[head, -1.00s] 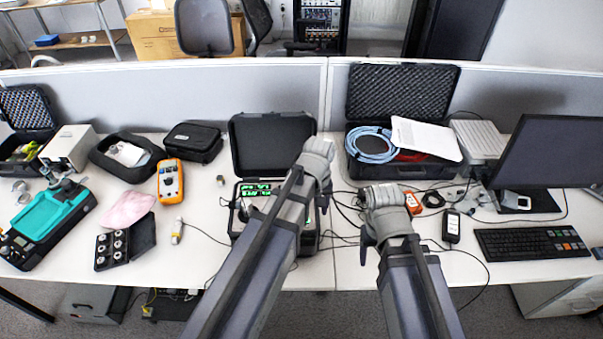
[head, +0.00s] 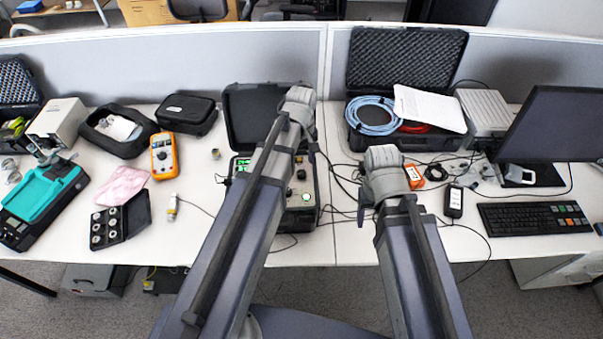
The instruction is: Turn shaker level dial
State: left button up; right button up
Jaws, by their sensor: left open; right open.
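The shaker unit (head: 314,212) is a black open case on the middle of the desk. Its raised lid (head: 250,106) stands behind it. A green-lit display (head: 242,164) shows at the panel's left. A black dial (head: 301,174) and a green-lit round button (head: 306,197) show on the panel's right part. My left arm crosses and hides much of the panel. My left gripper (head: 298,103) is over the back of the case, near the lid, apart from the dial. My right gripper (head: 381,157) is right of the case, above the cables. Both are open; their fingertips are hard to make out.
An orange multimeter (head: 164,157), a black sensor box (head: 120,220) and a teal device (head: 40,200) are at left. A foam-lined case (head: 405,60) with blue cable, a monitor (head: 560,125) and a keyboard (head: 533,219) are at right. Cables lie around the shaker.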

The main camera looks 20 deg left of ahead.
aim_at(302, 172)
pick_arm(q)
notch_tip(302, 172, down, 5)
jog(key=b, duration=0.3)
jog(key=shift+b, duration=0.4)
jog(key=shift+r, duration=0.15)
grip_shut()
